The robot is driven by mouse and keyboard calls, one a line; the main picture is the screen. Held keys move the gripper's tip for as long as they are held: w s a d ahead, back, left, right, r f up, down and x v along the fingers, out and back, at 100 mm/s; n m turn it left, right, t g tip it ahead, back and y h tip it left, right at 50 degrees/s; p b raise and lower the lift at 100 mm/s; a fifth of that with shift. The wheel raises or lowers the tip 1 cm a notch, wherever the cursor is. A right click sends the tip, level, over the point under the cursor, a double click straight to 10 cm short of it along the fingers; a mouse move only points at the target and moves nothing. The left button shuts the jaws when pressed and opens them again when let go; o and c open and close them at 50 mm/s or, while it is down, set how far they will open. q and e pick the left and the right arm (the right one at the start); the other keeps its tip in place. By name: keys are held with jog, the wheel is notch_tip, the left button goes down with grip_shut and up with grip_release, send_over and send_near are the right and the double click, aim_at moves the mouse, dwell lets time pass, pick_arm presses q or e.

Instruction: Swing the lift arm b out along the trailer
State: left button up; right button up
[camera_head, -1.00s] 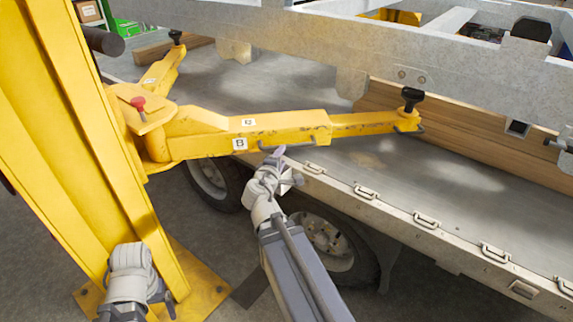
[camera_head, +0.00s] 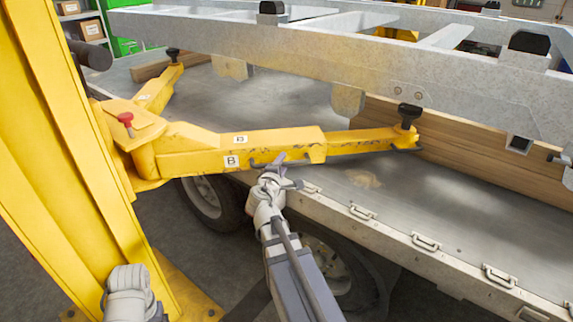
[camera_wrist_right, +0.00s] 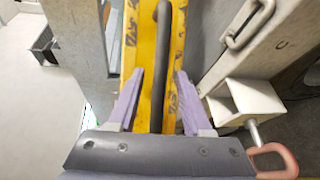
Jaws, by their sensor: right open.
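The yellow lift arm b (camera_head: 240,153), marked with B labels, reaches from the yellow post (camera_head: 60,130) to the right over the trailer's near edge. A dark bar handle runs along its side; in the right wrist view the handle (camera_wrist_right: 162,60) passes between my fingers. My right gripper (camera_head: 280,163) is at this handle, with its fingers open on either side of it; it also shows in the right wrist view (camera_wrist_right: 158,100). I cannot tell if either finger touches the bar. Part of my left arm shows at the lower left, without visible fingers.
A red-knobbed pin (camera_head: 126,120) stands at the arm's pivot. Black pads top the arm end (camera_head: 410,112) and another yellow arm (camera_head: 155,92) behind. The grey frame (camera_head: 300,55) is above. The trailer bed (camera_head: 300,105) has wooden beams and several latches along its side.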

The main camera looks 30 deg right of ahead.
jog(key=shift+w+d, duration=0.15)
jog(key=shift+d, duration=0.05)
grip_shut()
dwell(0.3)
jog(key=shift+a, duration=0.1)
dwell(0.9)
